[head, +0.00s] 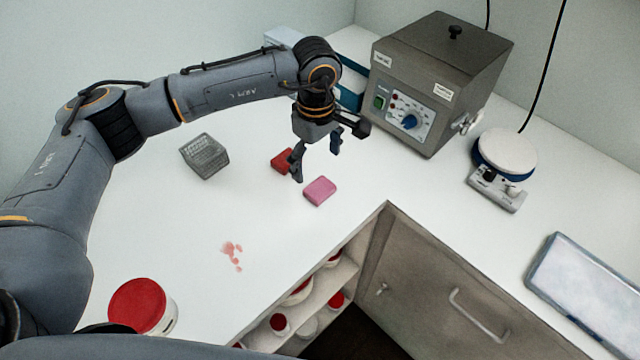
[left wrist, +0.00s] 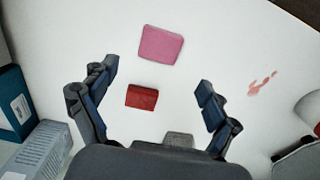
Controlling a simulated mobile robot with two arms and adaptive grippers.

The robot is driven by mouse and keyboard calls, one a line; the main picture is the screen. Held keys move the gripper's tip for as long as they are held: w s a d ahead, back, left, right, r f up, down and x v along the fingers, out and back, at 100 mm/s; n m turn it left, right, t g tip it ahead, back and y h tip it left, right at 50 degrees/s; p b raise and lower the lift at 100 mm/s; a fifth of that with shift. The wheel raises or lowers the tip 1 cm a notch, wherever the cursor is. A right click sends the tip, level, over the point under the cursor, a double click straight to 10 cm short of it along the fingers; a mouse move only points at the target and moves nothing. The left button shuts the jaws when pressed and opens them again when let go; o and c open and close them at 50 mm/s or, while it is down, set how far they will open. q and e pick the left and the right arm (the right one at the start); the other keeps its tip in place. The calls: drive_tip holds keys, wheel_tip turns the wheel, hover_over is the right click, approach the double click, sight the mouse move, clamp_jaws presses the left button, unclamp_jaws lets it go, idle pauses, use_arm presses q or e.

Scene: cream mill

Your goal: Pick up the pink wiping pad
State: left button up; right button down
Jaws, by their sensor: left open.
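The pink wiping pad (head: 320,191) lies flat on the white counter, near its inner corner. In the left wrist view the pink pad (left wrist: 161,45) is at the top centre, beyond the fingertips. My left gripper (head: 316,160) hangs over the counter just behind the pink pad, open and empty. Its two fingers (left wrist: 157,78) are spread wide in the left wrist view. A red pad (head: 282,160) lies behind the left gripper, partly hidden by a finger; it also shows between the fingers in the left wrist view (left wrist: 142,96). My right gripper is not in view.
A grey basket-like block (head: 204,156) stands left of the pads. A reddish smear (head: 232,254) is on the counter, with a red-lidded tub (head: 142,306) at the front left. A steel machine (head: 437,83), a round-plate device (head: 504,155) and a tray (head: 590,290) are to the right.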

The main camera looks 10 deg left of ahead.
sight(318, 186)
use_arm(q)
wheel_tip(318, 186, down, 3)
drive_tip(key=shift+w+f+p, duration=0.1)
drive_tip(key=shift+w+p, duration=0.05)
drive_tip(key=shift+p, duration=0.5)
wheel_tip(318, 186, down, 4)
drive_tip(key=shift+d+p, duration=0.1)
drive_tip(key=shift+p, duration=0.85)
drive_tip(key=shift+f, duration=0.15)
drive_tip(key=c, duration=0.8)
drive_tip(key=shift+c, duration=0.5)
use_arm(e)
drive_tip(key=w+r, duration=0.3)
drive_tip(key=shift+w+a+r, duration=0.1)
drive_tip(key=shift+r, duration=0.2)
